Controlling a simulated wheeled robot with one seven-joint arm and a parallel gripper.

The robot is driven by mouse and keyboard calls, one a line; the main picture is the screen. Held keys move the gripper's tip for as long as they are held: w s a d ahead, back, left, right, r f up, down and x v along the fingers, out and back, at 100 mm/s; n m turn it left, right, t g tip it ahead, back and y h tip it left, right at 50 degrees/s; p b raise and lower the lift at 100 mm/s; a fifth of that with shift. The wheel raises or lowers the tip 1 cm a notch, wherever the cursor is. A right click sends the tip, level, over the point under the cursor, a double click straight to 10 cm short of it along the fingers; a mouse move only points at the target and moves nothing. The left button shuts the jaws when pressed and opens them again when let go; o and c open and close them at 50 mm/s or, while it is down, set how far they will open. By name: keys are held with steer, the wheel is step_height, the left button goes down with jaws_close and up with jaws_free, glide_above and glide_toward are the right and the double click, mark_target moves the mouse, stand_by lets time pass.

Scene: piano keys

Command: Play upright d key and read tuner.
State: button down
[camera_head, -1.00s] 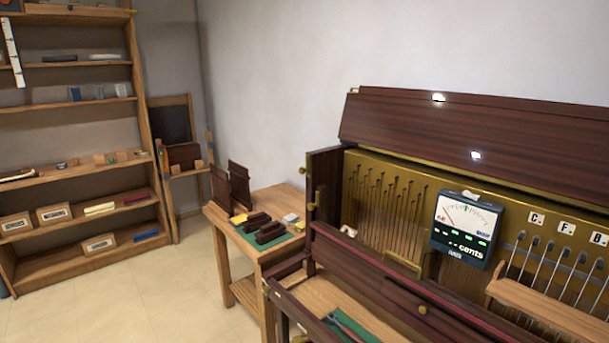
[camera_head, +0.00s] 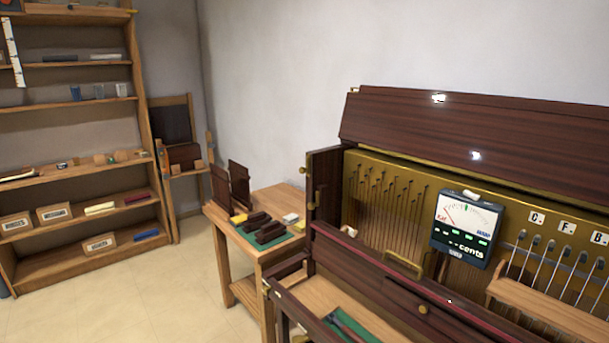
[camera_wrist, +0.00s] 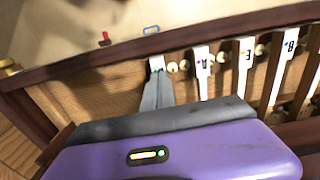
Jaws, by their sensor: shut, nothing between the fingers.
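The tuner (camera_head: 467,228), a dark box with a white dial, is mounted on the piano's gold front at the right of the head view. Its needle leans to the left, flat side; the readout shows dashes before "cents". In the wrist view, white keys form a row, with lettered keys such as one marked E (camera_wrist: 243,55) and a neighbour to its left (camera_wrist: 202,58). My gripper (camera_wrist: 157,76) is shut and empty, its grey fingers over the leftmost visible white key (camera_wrist: 156,62), whose letter is hidden. I cannot tell whether they touch it. The head view does not show my gripper.
The upright piano's dark lid (camera_head: 470,135) stands raised. Labelled C, F and B strings lie right of the tuner. A small wooden table (camera_head: 285,200) with dark blocks stands left of the piano. A shelf (camera_head: 70,165) stands at the far left, with free floor in front.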

steer(key=shift+f+b, duration=0.45)
steer(key=shift+f, duration=0.4)
step_height(320, 180, up, 10)
steer(key=p, duration=0.9)
steer(key=shift+p, duration=0.4)
stand_by(1.1)
